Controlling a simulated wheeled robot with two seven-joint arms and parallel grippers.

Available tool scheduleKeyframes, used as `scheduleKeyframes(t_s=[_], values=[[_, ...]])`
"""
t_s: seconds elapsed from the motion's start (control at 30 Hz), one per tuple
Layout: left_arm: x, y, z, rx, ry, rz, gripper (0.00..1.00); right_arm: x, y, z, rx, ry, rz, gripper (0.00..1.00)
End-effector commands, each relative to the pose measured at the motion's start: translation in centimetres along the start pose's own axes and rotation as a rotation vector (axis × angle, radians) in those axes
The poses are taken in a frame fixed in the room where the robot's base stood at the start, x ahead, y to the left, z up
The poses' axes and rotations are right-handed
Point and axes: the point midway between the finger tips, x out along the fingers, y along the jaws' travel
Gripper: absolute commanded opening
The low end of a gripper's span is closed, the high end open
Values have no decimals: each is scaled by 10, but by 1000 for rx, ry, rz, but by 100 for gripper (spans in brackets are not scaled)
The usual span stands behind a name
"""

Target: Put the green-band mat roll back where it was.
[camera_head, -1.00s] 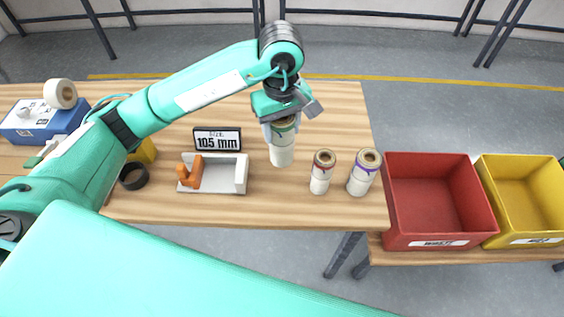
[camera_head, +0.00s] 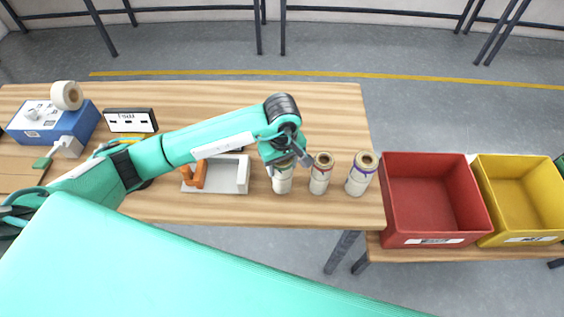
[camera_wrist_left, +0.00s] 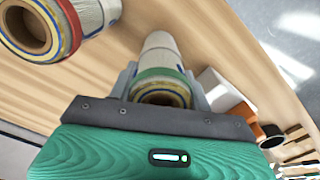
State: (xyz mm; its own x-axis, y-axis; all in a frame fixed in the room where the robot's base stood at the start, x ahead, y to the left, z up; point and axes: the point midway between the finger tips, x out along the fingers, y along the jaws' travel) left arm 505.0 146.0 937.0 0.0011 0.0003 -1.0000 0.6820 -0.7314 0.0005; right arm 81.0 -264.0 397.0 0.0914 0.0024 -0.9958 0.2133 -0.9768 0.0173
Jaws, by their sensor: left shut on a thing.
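The green-band mat roll (camera_head: 282,184) is upright at the left end of a row of rolls on the wooden table. My left gripper (camera_head: 284,160) is shut on its top from above. In the left wrist view the roll's green rim (camera_wrist_left: 160,74) shows between the two fingers. I cannot tell if its base touches the table. The red-band roll (camera_head: 320,175) stands close to its right, and the purple-band roll (camera_head: 361,175) stands beyond that. My right gripper is not in view.
A grey holder with an orange part (camera_head: 228,176) sits left of the green-band roll. A red bin (camera_head: 434,240) and a yellow bin (camera_head: 519,236) stand to the right. A blue device (camera_head: 55,125) and a small sign (camera_head: 130,120) are at the left.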

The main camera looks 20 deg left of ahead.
Motion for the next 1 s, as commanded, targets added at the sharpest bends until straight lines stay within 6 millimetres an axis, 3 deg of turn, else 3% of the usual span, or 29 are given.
scheduleKeyframes(t_s=[0.23,0.27,0.37,0.8,1.0], values=[[4,0,0,1,1,1,17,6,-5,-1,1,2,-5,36],[4,0,0,1,0,0,51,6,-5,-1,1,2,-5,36],[3,0,0,0,0,0,71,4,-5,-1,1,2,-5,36],[-3,0,0,0,0,1,71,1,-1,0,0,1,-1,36],[-36,1,-1,2,3,5,71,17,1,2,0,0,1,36]])
